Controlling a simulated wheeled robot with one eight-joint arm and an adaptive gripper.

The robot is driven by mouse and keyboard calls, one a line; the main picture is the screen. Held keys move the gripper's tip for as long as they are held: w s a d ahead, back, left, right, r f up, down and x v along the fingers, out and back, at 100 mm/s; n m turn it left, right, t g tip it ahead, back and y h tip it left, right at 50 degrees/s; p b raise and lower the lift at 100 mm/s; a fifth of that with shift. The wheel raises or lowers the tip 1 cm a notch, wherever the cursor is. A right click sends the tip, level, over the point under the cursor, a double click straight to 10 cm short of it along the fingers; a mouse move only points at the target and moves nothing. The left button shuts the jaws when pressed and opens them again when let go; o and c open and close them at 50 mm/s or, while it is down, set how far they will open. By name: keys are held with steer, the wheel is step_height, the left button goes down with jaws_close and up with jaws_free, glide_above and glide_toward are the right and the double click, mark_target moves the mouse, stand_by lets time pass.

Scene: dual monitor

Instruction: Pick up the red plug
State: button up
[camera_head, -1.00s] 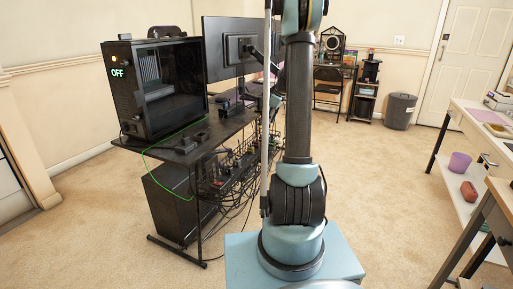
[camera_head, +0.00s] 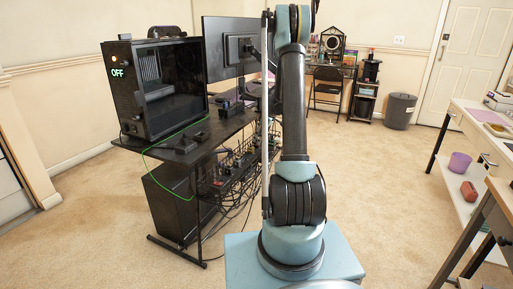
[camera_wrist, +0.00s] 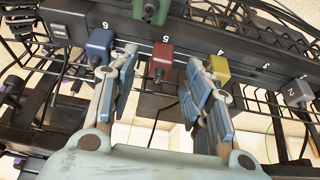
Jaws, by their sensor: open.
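The red plug (camera_wrist: 163,57) sits in a dark power strip (camera_wrist: 186,47) in the wrist view, near the number 5. My gripper (camera_wrist: 160,62) is open. Its two blue-grey fingers stand on either side of the red plug in the picture, with visible gaps between. I cannot tell whether the fingertips reach the plug's depth. In the head view my arm rises in front of the desk and my gripper is out of sight.
A blue plug (camera_wrist: 99,43) is close to the left finger and a yellow plug (camera_wrist: 220,69) is close to the right finger. A green plug (camera_wrist: 151,10) and a grey plug (camera_wrist: 298,92) are farther off. Wire racks and cables surround the strip under the desk (camera_head: 205,147).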

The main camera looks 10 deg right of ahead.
steer(key=shift+x, duration=1.85)
jaws_close()
steer(key=shift+r, duration=0.1)
step_height(320, 180, up, 14)
steer(key=shift+r, duration=0.2)
stand_by(0.4)
